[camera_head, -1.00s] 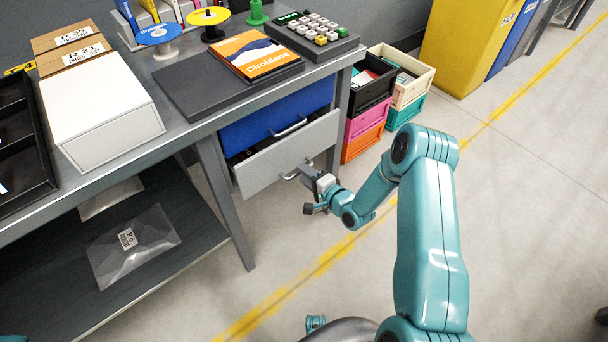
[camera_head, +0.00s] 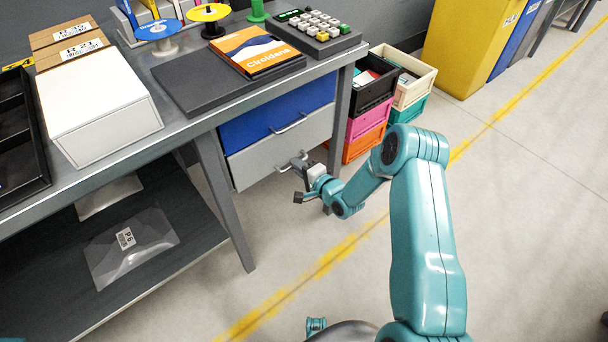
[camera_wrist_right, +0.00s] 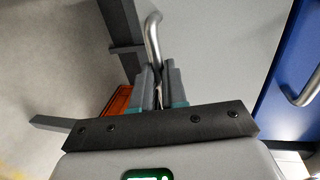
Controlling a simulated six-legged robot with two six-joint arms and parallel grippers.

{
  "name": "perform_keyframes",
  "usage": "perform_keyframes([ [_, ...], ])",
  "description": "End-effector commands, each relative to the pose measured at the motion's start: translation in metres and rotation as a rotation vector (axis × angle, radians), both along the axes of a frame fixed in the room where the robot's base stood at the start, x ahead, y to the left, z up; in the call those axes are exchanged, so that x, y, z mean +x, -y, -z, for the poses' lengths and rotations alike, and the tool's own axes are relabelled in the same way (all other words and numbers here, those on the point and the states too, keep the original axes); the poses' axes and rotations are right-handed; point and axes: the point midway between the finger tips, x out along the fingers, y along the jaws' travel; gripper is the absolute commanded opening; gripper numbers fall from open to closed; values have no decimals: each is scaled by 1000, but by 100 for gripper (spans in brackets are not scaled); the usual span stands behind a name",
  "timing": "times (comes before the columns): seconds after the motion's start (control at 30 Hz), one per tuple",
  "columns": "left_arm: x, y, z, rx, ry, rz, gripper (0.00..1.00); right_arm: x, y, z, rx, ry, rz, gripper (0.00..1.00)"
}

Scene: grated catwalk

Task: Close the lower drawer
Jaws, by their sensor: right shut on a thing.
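The lower drawer (camera_head: 258,160) has a light grey front and sits under the blue upper drawer (camera_head: 262,120) in the bench. Its front looks about level with the blue drawer's front, and no gap shows above it. My right gripper (camera_head: 300,162) is at the right part of the grey front, shut on the metal bar handle (camera_head: 284,169). In the right wrist view the fingers (camera_wrist_right: 160,88) are close together around the handle (camera_wrist_right: 153,35), with the grey front behind. The left gripper does not show.
Stacked crates (camera_head: 365,125) stand on the floor just right of the bench leg (camera_head: 340,105). The benchtop holds a dark mat (camera_head: 195,88), an orange book (camera_head: 262,50) and a keypad (camera_head: 318,34). The floor in front of the drawers is open.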

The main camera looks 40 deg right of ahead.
Motion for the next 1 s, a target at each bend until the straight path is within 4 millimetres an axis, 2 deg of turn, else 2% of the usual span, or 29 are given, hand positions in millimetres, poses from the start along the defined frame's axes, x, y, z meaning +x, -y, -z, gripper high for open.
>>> perform_keyframes([
  [0.03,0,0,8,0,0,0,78,6,-1,3,-3,4,-1,0],
  [0.3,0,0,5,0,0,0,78,9,0,-1,-1,2,2,0],
  [0.33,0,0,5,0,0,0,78,9,0,-1,-1,2,2,22],
  [0.4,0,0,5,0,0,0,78,8,0,-1,-1,2,2,38],
  [0.77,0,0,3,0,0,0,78,2,0,-2,1,0,2,38],
  [0.87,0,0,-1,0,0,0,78,-13,3,-6,1,-2,4,38],
  [1.0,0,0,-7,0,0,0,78,-48,5,-14,2,-3,6,38],
])
